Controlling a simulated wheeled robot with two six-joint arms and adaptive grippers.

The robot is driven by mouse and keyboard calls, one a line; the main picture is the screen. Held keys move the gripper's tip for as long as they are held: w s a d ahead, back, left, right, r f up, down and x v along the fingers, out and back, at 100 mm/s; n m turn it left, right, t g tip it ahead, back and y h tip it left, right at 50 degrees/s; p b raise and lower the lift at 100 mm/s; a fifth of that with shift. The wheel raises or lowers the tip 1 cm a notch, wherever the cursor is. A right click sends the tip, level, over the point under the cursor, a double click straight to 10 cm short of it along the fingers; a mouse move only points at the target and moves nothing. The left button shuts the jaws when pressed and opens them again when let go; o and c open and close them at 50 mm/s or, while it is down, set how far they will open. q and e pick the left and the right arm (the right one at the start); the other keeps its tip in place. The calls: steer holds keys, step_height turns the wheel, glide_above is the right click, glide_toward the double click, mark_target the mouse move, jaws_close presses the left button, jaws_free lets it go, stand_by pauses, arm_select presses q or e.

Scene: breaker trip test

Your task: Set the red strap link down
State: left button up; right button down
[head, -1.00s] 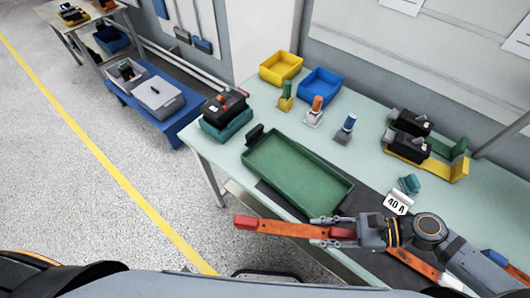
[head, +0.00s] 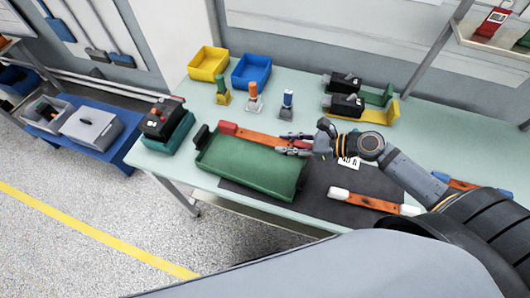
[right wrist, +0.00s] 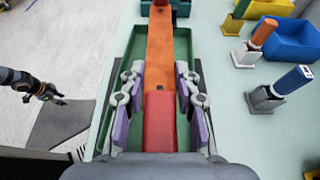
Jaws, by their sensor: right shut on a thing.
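The red strap link (head: 262,138) is a flat orange bar with red ends. My right gripper (head: 296,143) is shut on its near red end, which shows between the fingers in the right wrist view (right wrist: 160,120). The link lies across the back part of the green tray (head: 245,175) in the head view. The tray also shows beneath it in the right wrist view (right wrist: 132,48). I cannot tell whether the link touches the tray. My left gripper (right wrist: 45,96) hangs away from the table at the left of the right wrist view, fingers apart and empty.
A strap with white ends (head: 366,202) lies on the dark mat (head: 320,196) right of the tray. Orange, blue and green-handled pieces (head: 254,98) stand behind it. A black box on a teal base (head: 165,122) sits left. Yellow (head: 208,63) and blue bins (head: 252,70) stand behind.

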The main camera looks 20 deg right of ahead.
steer(key=shift+w+a+f+b, duration=0.1)
steer(key=shift+w+a+f, duration=0.4)
steer(key=shift+w+f, duration=1.15)
steer(key=shift+w+a+f+b, duration=0.1)
steer(key=shift+w+a+f, duration=0.4)
steer(key=shift+w+f, duration=1.05)
steer(key=shift+w+a+f+b, duration=0.1)
steer(key=shift+w+a+f, duration=0.4)
steer(key=shift+w+f, duration=1.15)
arm_select(q)
steer(key=shift+s+d+f, duration=0.25)
steer(key=shift+s+f, duration=0.25)
steer(key=shift+f, duration=0.15)
arm_select(e)
steer(key=shift+s+f, duration=0.5)
steer(key=shift+s, duration=0.05)
steer(key=c, duration=1)
jaws_free()
steer(key=shift+f, duration=0.15)
